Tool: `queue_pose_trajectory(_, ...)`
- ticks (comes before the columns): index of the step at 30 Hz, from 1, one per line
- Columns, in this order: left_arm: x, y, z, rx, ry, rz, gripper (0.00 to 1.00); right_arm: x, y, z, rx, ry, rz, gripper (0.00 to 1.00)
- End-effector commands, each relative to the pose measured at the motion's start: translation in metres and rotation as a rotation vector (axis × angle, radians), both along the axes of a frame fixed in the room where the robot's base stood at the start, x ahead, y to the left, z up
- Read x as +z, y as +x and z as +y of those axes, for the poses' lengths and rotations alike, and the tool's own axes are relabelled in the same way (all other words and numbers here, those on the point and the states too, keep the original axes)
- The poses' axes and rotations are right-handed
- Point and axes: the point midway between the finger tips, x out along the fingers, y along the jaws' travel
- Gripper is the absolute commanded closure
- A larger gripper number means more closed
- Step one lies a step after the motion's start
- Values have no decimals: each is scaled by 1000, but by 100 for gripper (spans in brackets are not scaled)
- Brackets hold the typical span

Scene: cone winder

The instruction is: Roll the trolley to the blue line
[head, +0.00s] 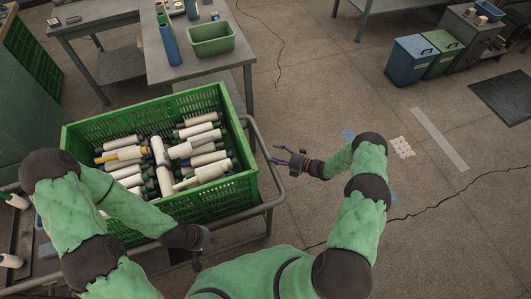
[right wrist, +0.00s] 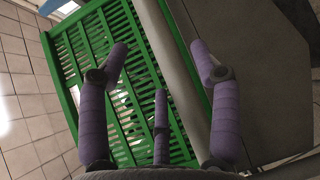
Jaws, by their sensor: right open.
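The trolley carries a large green slatted crate (head: 208,211) full of pale bobbins and has a grey tube rail (head: 262,180) at its right end. My right gripper (head: 285,155) is open and empty just right of the rail. In the right wrist view its purple-wrapped fingers (right wrist: 160,75) spread before the crate's green slats (right wrist: 135,110) and a grey bar (right wrist: 178,75); I see no grip on it. My left gripper (head: 196,262) hangs at the trolley's near side, small and dark, its jaws unclear. Blue patches (head: 348,134) show on the floor beside my right arm, which hides part of the floor there.
A grey table (head: 190,72) with a green bin (head: 211,38) and a blue tube stands behind the trolley. Blue and green bins (head: 411,61) stand at the back right. A pale strip (head: 440,138) and a dark mat (head: 503,97) lie on the floor. Floor right of the trolley is mostly open.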

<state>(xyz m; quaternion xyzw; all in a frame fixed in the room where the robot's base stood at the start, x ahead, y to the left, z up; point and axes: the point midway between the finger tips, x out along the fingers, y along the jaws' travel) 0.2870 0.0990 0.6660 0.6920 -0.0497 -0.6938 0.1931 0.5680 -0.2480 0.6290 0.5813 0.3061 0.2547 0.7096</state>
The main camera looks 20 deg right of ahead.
Motion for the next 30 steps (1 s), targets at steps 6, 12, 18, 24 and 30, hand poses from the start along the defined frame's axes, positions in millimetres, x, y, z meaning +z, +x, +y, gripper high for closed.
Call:
queue_pose_trajectory(6,-7,0,0,0,0,-1,100,-6,22,24,2,-1,-1,36)
queue_pose_trajectory(12,-9,0,0,0,0,-1,100,-7,32,34,1,-1,0,36)
queue_pose_trajectory(18,-8,0,0,0,0,-1,100,-7,33,35,0,-1,0,36)
queue_pose_trajectory(24,-8,0,0,0,0,-1,100,-7,33,35,0,-1,0,61)
queue_pose_trajectory(30,-8,0,0,0,0,-1,100,-7,33,35,0,-1,1,100)
